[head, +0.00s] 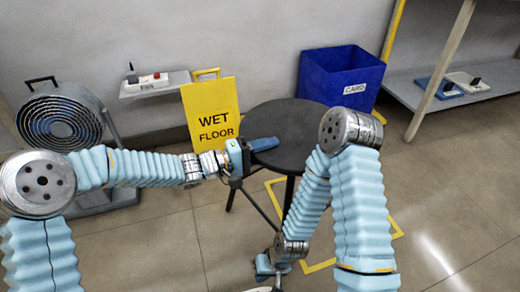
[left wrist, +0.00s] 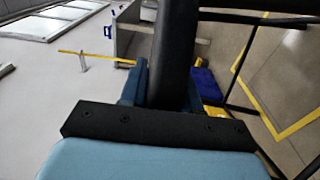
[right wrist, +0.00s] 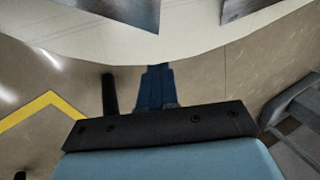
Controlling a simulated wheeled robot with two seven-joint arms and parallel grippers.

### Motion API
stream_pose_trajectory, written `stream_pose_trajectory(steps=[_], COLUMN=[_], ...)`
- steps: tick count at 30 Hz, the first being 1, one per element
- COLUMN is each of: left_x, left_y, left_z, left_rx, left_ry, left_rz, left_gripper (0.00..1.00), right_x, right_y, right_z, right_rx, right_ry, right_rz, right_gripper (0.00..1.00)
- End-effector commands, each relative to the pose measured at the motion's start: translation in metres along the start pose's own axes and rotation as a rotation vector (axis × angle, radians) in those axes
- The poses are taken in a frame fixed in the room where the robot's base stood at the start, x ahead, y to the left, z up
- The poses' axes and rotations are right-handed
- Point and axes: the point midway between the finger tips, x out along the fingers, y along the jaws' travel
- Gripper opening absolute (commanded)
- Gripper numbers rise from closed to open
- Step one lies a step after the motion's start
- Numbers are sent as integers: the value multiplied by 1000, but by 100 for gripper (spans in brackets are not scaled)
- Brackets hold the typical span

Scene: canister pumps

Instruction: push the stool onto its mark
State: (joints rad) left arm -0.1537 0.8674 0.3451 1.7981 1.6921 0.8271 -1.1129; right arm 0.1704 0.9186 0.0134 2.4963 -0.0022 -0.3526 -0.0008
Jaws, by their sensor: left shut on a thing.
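The stool (head: 290,120) has a round dark seat and thin dark legs. Its seat edge also shows as a dark bar in the left wrist view (left wrist: 174,50). My left gripper (head: 262,144) is shut on the near left rim of the seat, one blue finger on each side. The mark is a yellow outline (head: 398,232) on the floor; the stool's visible legs stand towards its left side, and my right arm hides part of it. My right gripper (head: 270,268) is low in front of the stool. Its blue fingers (right wrist: 158,88) look closed together with nothing between them.
A yellow wet floor sign (head: 211,108) stands behind the stool's left side. A blue card bin (head: 340,78) is behind it to the right. A fan (head: 60,122) stands at left, and a shelf (head: 440,88) at right. The floor at front right is clear.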

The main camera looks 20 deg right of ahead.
Motion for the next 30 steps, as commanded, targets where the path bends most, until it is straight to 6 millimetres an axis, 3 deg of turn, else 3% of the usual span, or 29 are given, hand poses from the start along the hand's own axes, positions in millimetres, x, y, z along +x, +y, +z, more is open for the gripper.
stream_pose_trajectory(steps=[14, 30], left_x=[6, 36], left_y=[0, 0], left_z=[2, 4], left_rx=[-1, 1], left_ry=[-3, 1], left_rz=[-1, 0], left_gripper=[1, 1], right_x=[0, -1], right_y=[1, 1], right_z=[0, 0], right_rx=[2, 3], right_ry=[0, 0], right_rz=[1, 2], right_gripper=[0, 0])
